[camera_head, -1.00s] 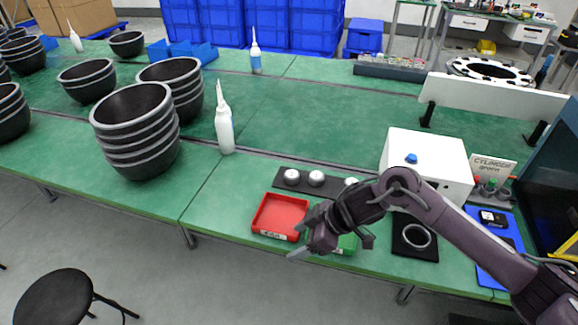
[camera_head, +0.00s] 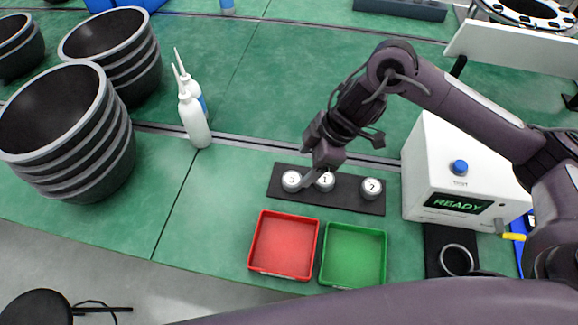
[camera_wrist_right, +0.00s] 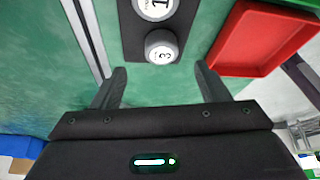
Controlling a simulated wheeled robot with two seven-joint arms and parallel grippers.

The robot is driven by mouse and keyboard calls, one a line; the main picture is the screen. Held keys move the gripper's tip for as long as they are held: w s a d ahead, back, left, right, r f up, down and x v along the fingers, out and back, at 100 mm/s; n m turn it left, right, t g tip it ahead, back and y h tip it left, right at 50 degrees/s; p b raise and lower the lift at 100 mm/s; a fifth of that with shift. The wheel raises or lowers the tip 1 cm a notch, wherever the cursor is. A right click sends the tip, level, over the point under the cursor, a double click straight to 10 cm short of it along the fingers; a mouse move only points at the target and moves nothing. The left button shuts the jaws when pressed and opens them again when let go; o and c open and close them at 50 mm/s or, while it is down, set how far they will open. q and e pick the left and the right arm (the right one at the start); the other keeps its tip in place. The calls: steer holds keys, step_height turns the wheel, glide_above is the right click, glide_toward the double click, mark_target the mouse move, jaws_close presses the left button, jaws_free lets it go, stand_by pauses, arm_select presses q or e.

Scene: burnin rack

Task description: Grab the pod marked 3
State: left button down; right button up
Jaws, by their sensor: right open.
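The pod marked 3 (camera_head: 291,181) is a small white-topped round pod at the left end of a dark rack (camera_head: 347,197). It also shows in the right wrist view (camera_wrist_right: 161,47), its 3 readable and turned sideways. The pod marked 1 (camera_head: 325,181) is beside it, and the pod marked 2 (camera_head: 371,188) is at the right end. My right gripper (camera_wrist_right: 161,78) is open and empty, with pod 3 ahead of the gap between its fingers, apart from them. In the head view the gripper hangs over the rack beside pods 3 and 1. My left gripper is not in view.
A red tray (camera_head: 284,271) and a green tray (camera_head: 352,284) lie in front of the rack. A white box reading READY (camera_head: 432,180) stands right of it. White bottles (camera_head: 194,120) and stacked black bowls (camera_head: 118,150) stand left. The green table between bottles and rack is clear.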

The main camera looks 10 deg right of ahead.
mark_target(293, 179)
steer(key=shift+x, duration=1)
steer(key=p+x, duration=0.1)
steer(key=x, duration=0.3)
steer(key=shift+a+f, duration=0.15)
steer(key=shift+f, duration=0.2)
steer(key=c, duration=1.1)
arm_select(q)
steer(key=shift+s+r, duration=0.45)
arm_select(e)
steer(key=shift+o, duration=0.2)
